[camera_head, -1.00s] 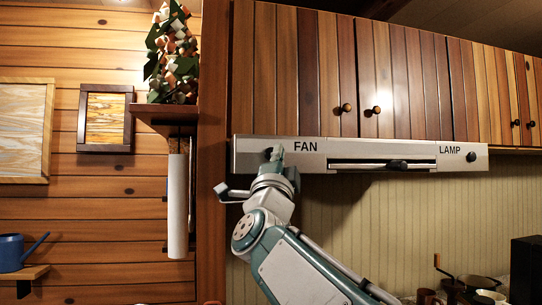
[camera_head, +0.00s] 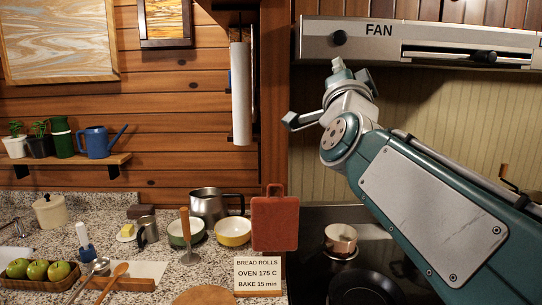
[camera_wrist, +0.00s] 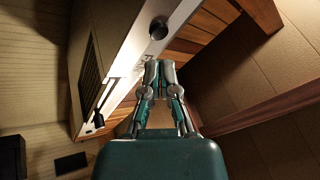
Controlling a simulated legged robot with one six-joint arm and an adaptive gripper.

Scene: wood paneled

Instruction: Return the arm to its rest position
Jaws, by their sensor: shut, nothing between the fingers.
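My arm (camera_head: 430,210) is teal and pale grey and rises from the lower right of the head view. In the head view the fingers are hard to make out at the arm's end.
The range hood (camera_head: 420,50) with its FAN knob (camera_head: 339,38) is close to the arm's end. Below are a stove with a copper pot (camera_head: 340,238) and a dark pan (camera_head: 363,288). A crowded counter (camera_head: 60,218) is left. A paper towel roll (camera_head: 241,95) hangs on the wall.

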